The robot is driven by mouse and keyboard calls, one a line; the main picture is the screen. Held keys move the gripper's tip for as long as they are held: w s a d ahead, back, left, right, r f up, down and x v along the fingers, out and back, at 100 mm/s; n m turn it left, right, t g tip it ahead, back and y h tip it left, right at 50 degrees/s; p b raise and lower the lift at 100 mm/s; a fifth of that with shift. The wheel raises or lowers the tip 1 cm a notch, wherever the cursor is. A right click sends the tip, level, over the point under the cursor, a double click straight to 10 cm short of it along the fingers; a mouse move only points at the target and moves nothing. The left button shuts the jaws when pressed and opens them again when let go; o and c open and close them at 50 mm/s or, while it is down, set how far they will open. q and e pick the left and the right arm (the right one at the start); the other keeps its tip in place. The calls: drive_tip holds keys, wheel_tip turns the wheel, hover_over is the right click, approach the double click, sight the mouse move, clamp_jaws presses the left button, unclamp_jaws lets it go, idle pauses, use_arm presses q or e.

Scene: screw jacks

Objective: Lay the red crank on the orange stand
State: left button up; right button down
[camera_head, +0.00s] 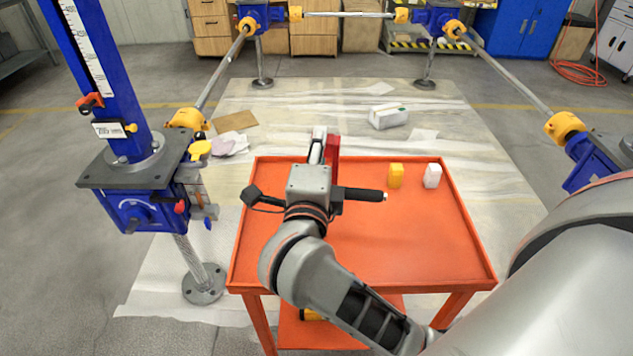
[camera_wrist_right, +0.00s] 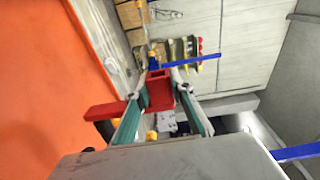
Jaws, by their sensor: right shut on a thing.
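The red crank (camera_head: 332,152) shows in the head view beside the fingers of my right gripper (camera_head: 319,140), over the far edge of the orange stand (camera_head: 425,245). In the right wrist view the red crank (camera_wrist_right: 160,92) is between the two green-lined fingers of my right gripper (camera_wrist_right: 161,88). Its red bar sticks out to the left, with a dark part near its end. The gripper is shut on the crank. The orange stand's surface (camera_wrist_right: 50,80) fills the left of that view. The crank's height above the stand is hard to tell. My left gripper is not in view.
A yellow block (camera_head: 396,176) and a white block (camera_head: 433,176) stand at the stand's far right. The stand's middle and right are clear. A blue screw jack (camera_head: 145,185) stands at the left, with another (camera_head: 597,165) at the right.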

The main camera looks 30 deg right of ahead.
use_arm(q)
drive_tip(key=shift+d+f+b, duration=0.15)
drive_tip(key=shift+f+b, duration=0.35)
drive_tip(key=shift+b, duration=0.5)
use_arm(e)
wheel_tip(320, 180, down, 8)
drive_tip(key=c, duration=1.8)
unclamp_jaws()
drive_tip(key=shift+f, duration=0.1)
drive_tip(key=shift+o, duration=0.2)
